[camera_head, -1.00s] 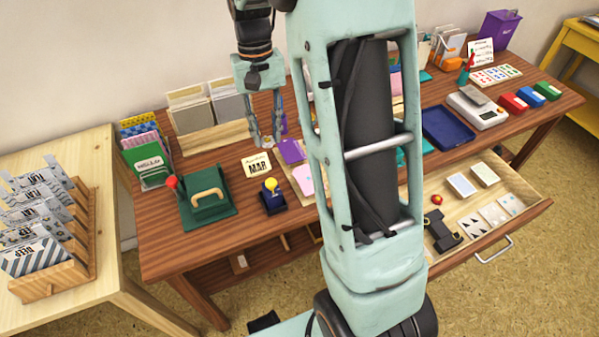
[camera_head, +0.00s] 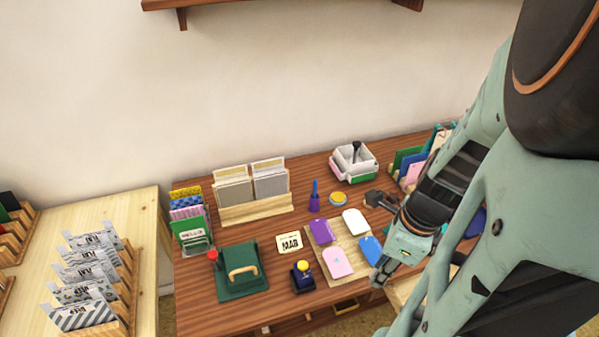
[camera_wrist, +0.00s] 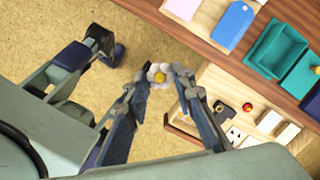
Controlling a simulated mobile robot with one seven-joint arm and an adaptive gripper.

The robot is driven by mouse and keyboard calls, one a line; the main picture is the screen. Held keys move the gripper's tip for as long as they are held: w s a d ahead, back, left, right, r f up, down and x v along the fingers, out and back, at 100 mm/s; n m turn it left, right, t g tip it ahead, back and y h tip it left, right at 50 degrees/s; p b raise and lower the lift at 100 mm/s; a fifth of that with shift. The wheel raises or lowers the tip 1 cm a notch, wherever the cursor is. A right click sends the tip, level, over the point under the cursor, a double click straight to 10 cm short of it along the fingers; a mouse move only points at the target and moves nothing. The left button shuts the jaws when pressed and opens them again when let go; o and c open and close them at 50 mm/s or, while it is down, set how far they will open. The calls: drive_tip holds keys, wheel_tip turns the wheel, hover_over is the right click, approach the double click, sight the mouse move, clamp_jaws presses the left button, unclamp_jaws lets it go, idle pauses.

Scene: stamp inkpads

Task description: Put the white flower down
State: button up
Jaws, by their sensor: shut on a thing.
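The white flower (camera_wrist: 160,76), with a yellow centre, shows in the wrist view at the fingertips of my gripper (camera_wrist: 162,84). My gripper is shut on it, with a finger on each side. In that view the carpet floor lies behind the flower, with the open drawer (camera_wrist: 176,122) just to the right. In the head view my gripper (camera_head: 380,277) is at the front edge of the desk, right of the pink and blue tags. The flower cannot be made out there.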

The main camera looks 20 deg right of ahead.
drive_tip(key=w+a+f+b, duration=0.2)
drive_tip(key=w+f+b, duration=0.3)
drive_tip(key=w, duration=0.4)
drive_tip(key=b, duration=0.4)
hover_over(336, 261)
drive_tip(key=s, duration=0.1)
drive_tip(key=f, duration=0.4)
drive_tip(key=shift+d, duration=0.3)
drive_tip(key=shift+w+f+b, duration=0.2)
drive_tip(key=shift+f+b, duration=0.15)
drive_tip(key=shift+f, duration=0.1)
wheel_tip(336, 261, down, 3)
drive_tip(key=b, duration=0.3)
drive_tip(key=shift+w, duration=0.15)
drive_tip(key=shift+f, duration=0.1)
drive_tip(key=shift+f, duration=0.15)
drive_tip(key=o, duration=0.7)
drive_tip(key=shift+c, duration=0.2)
